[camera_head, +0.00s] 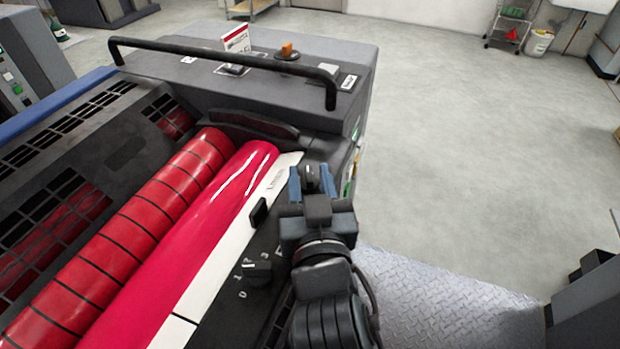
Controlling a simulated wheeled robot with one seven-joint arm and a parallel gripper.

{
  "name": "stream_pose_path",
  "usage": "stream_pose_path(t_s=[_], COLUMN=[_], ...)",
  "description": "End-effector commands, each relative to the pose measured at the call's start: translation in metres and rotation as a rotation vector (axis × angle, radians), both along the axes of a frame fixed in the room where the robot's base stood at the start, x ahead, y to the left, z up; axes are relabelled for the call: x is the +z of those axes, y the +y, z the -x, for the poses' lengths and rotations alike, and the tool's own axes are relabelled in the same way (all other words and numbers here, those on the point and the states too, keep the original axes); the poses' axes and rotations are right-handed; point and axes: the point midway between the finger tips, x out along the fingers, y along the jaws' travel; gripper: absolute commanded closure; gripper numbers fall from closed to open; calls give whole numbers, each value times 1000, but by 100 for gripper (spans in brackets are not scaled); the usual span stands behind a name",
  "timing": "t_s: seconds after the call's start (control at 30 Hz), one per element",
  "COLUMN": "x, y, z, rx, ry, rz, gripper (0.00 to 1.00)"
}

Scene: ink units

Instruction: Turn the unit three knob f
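My gripper (312,186) is at the right end of the press unit, with its two blue fingers apart. A small dark round knob (309,172) with a pale mark shows between the fingertips. I cannot tell whether the fingers touch it or stand just around it. Another black knob (257,271) sits nearer on the dark side panel, among white marks 0, 1, 2 and 3. No label naming a knob as f is readable. My wrist and arm hide part of the panel.
A red segmented roller (150,215) and a glossy magenta roller (195,240) lie left of my gripper. A black block (258,212) stands on the white strip. A black handrail (225,60) crosses the unit's far top, near an orange-topped button (287,52). Open floor (480,150) lies right.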

Motion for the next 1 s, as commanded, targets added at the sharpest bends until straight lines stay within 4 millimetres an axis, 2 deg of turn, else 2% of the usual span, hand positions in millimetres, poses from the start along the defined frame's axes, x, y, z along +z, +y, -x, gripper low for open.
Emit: stream_pose_path(t_s=[0.27,0.47,0.8,1.0], x=[0,-1,-1,0], y=[0,-2,-9,-12], z=[4,24,69,77], rx=[1,3,2,0], ry=[-2,-1,0,-1], rz=[-1,-3,-2,0], gripper=[63,63,63,63])
